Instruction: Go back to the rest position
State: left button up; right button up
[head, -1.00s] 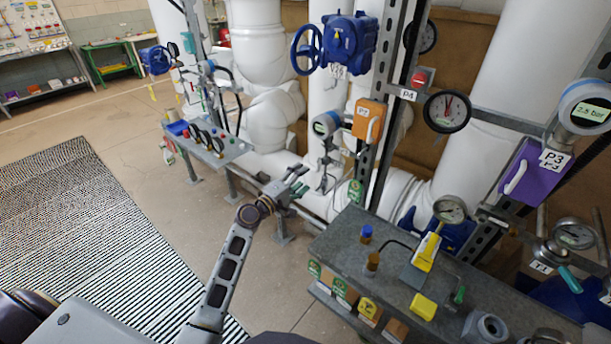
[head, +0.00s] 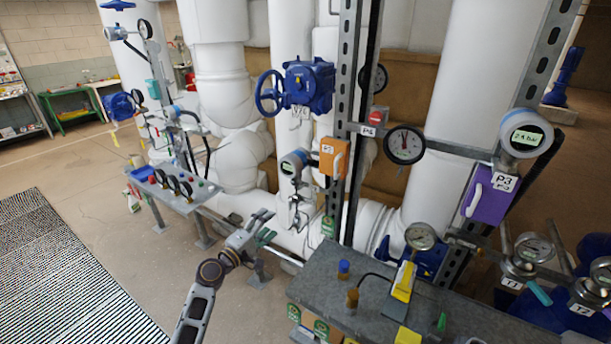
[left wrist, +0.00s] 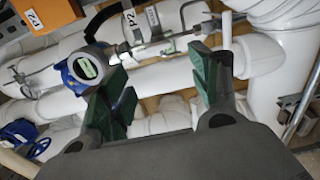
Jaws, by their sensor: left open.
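My left gripper (head: 262,228) is open and empty in the head view. It hangs over the floor between the grey bench at the right and the small panel table at the left, in front of the white pipes. In the left wrist view its two green-padded fingers (left wrist: 165,95) stand apart with nothing between them. Beyond them are white pipes (left wrist: 160,78) and a round blue transmitter (left wrist: 88,66) with a green display. My right gripper is in neither view.
A grey bench (head: 345,262) with small valves stands at the lower right. An orange box (head: 334,157), a dial gauge (head: 405,145) and a purple box (head: 488,194) are mounted above it. A panel table (head: 165,192) stands at the left. The floor beside the striped mat (head: 60,270) is clear.

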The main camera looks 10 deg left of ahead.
pick_arm(q)
jog(key=a+f+m+g+y, duration=0.35)
jog(key=f+m+y, duration=0.2)
jog(key=f, duration=1.65)
jog(key=s+f+m+g, duration=0.25)
jog(key=s+f, duration=0.35)
jog(key=f, duration=0.4)
jog(key=s+f+m+g, duration=0.25)
jog(key=s+f, duration=0.25)
jog(key=f, duration=0.5)
jog(key=s+d+f+m+g, duration=0.2)
jog(key=s+f+m+g, duration=0.2)
jog(key=s+f, duration=1.5)
jog(key=s+f+m+g, duration=0.1)
jog(key=s+f, duration=0.1)
jog(key=s, duration=1)
jog(key=s+f+m+g, duration=0.1)
jog(key=s+f+g, duration=0.1)
jog(key=s, duration=1.1)
jog(key=shift+s+d+f+y, duration=0.25)
jog(key=shift+d+f+y, duration=0.1)
jog(key=shift+d, duration=0.1)
jog(key=shift+g, duration=0.25)
